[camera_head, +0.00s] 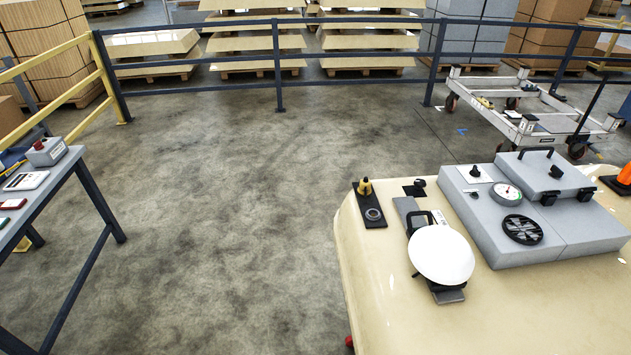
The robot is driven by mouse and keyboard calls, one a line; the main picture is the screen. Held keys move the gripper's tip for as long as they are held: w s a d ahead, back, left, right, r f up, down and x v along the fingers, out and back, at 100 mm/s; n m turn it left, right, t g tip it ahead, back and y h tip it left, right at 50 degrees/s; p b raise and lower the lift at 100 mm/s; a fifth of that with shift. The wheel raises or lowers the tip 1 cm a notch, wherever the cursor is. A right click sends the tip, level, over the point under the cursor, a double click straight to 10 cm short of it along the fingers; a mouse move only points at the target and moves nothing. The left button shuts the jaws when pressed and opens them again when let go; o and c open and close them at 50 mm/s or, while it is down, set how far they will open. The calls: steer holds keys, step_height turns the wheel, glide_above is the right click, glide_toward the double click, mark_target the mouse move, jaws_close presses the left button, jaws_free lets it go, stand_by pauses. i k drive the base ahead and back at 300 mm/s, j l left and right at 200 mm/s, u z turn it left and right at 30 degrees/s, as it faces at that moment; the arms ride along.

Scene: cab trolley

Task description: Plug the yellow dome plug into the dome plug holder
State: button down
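The yellow dome plug (365,186) is small, with a dark tip on top. It stands upright at the far end of a narrow black plate on the cream surface, right of centre. A round grey ring (373,214) sits at the near end of the same plate and looks like the dome plug holder. I cannot tell whether the ring is empty, and the plug is apart from it. My gripper is not in view.
A white dome (441,256) with a black handle stands right of the plate. A grey box unit (590,228) with gauge and fan grille lies further right. A table (52,190) is at left, a trolley (530,110) behind. Open floor lies between.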

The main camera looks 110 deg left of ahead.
mark_target(365, 183)
steer(key=u, duration=3.25)
steer(key=i+j, duration=0.3)
steer(key=i, duration=0.25)
steer(key=i+j+z, duration=0.1)
steer(key=i+j, duration=0.25)
steer(key=i, duration=0.25)
steer(key=i+j, duration=0.35)
steer(key=i, duration=0.2)
steer(key=i+j, duration=0.35)
steer(key=i, duration=0.2)
steer(key=z, duration=0.05)
